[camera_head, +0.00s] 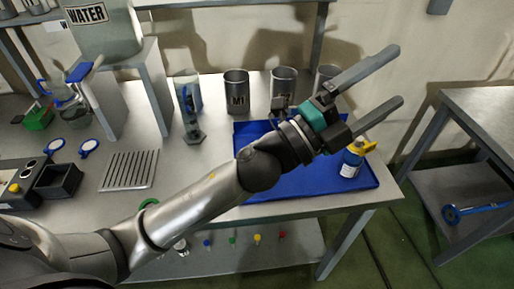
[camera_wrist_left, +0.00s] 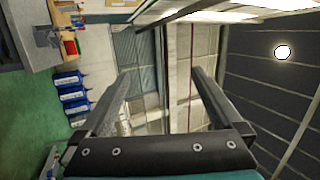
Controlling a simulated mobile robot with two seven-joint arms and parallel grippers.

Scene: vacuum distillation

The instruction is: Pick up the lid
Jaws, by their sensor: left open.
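My left gripper (camera_head: 396,75) is open and empty, raised above the right end of the table and pointing up and right. Its two fingers also show apart in the left wrist view (camera_wrist_left: 160,74), with only the far room between them. A small blue bottle (camera_head: 349,169) with a white label and a yellow top (camera_head: 364,147) stands on the blue tray (camera_head: 285,187), below the gripper. No separate lid can be made out for certain; the yellow top is the nearest lid-like part. My forearm and wrist hide part of the tray. My right gripper is not in view.
Metal cups, one marked M1 (camera_head: 237,92), stand behind the tray. A blue-grey cylinder (camera_head: 192,120) stands left of them. A slotted metal rack (camera_head: 129,170) lies farther left. A grey side table (camera_head: 489,112) stands at right, across a gap.

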